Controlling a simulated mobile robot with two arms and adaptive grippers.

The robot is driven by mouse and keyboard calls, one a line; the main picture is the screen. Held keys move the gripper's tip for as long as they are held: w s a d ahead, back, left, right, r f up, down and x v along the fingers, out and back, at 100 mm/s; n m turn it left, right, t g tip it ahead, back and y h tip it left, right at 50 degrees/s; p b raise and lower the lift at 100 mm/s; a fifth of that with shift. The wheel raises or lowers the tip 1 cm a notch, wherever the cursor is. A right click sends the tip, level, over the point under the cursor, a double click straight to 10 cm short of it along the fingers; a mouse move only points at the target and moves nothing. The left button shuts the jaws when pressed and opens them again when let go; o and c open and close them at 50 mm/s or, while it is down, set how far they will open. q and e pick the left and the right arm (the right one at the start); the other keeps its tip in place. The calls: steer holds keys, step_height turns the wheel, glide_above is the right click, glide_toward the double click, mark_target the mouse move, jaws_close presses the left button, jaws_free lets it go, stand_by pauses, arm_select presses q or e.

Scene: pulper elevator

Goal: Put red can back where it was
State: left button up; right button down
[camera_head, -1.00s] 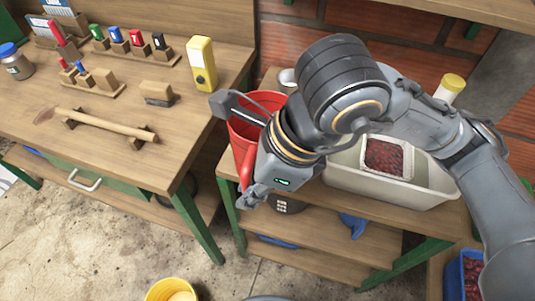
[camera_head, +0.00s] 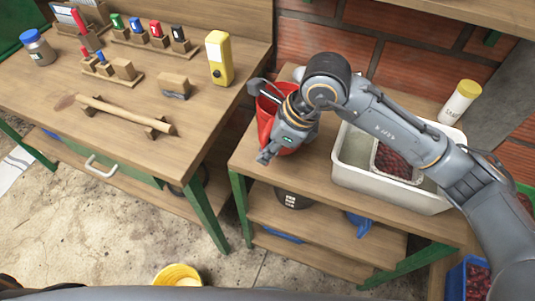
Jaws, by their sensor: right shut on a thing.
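The red can (camera_head: 266,112) is an open-topped red vessel at the back left corner of the right-hand workbench (camera_head: 262,163). My right gripper (camera_head: 264,122) is shut on it, and the gripper and wrist hide much of the can's right side. The can looks roughly upright. I cannot tell whether its base touches the bench top or is slightly above it. My left gripper is not in view.
A pale bin (camera_head: 345,175) with a tray of red berries (camera_head: 397,160) stands right of the can. A white bottle with a yellow lid (camera_head: 459,102) is behind it. The left table (camera_head: 60,110) holds tools and a yellow device (camera_head: 219,60). A yellow bucket (camera_head: 178,275) is on the floor.

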steer(key=shift+w+f, duration=0.25)
steer(key=shift+f, duration=0.1)
step_height(320, 180, down, 3)
steer(key=shift+w+f, duration=0.1)
steer(key=shift+f, duration=0.15)
steer(key=c, duration=1.3)
jaws_free()
steer(key=shift+c, duration=0.2)
